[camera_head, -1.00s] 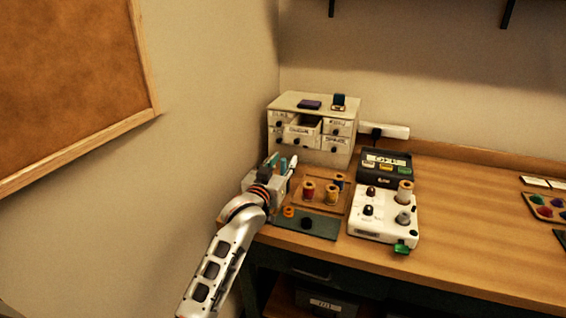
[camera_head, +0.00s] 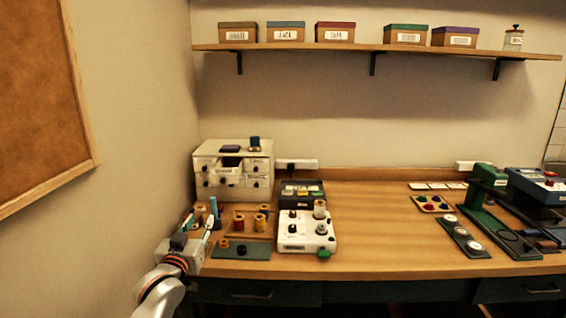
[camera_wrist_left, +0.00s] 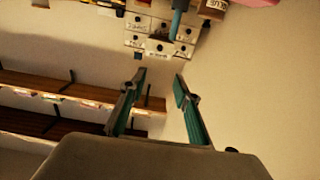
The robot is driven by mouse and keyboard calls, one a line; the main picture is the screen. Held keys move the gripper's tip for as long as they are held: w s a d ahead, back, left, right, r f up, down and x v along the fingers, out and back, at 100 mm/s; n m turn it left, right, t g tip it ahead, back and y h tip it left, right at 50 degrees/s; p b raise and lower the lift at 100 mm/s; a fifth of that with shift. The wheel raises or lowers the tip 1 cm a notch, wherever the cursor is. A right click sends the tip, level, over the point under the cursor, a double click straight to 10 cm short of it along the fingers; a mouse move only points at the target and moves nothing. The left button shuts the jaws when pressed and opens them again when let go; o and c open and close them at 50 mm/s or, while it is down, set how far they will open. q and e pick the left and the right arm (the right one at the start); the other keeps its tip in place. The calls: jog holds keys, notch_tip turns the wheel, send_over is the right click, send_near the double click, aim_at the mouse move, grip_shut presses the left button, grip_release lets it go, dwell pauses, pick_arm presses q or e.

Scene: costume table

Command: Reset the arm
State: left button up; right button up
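My left gripper (camera_head: 205,226) is at the left front corner of the table, left of the spool tray. In the left wrist view its two green-padded fingers (camera_wrist_left: 160,80) stand apart with nothing between them. The gripper is open and empty. A small drawer cabinet (camera_head: 205,160) stands behind it, and it shows upside down in the left wrist view (camera_wrist_left: 150,35). A teal cylinder (camera_head: 214,206) and an orange spool (camera_head: 200,212) are close beyond the fingers. My right gripper is in no view.
A wooden tray with thread spools (camera_head: 261,223), a dark green mat (camera_head: 258,252) and a white device (camera_head: 300,242) lie right of the gripper. The middle of the table (camera_head: 375,225) is clear. A wall shelf (camera_head: 375,50) holds several boxes. The left wall is close.

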pick_arm(q)
jog(key=s+d+f+m+g+h, duration=0.1)
jog(key=s+f+g, duration=0.1)
jog(key=s+f, duration=0.8)
jog(key=s+f+m+g, duration=0.1)
jog(key=s+f, duration=0.6)
jog(key=f, duration=0.5)
jog(key=s+f+g, duration=0.1)
jog(key=s+f, duration=0.3)
jog(key=s, duration=0.4)
jog(key=s+d+f+m+g, duration=0.1)
jog(key=s+f, duration=0.4)
jog(key=s, duration=0.3)
jog(key=s+d+f+m+g+h, duration=0.1)
jog(key=s+f+g, duration=0.1)
jog(key=s+f, duration=0.2)
jog(key=s, duration=0.3)
jog(key=shift+s+d+f, duration=0.2)
jog(key=shift+s, duration=0.2)
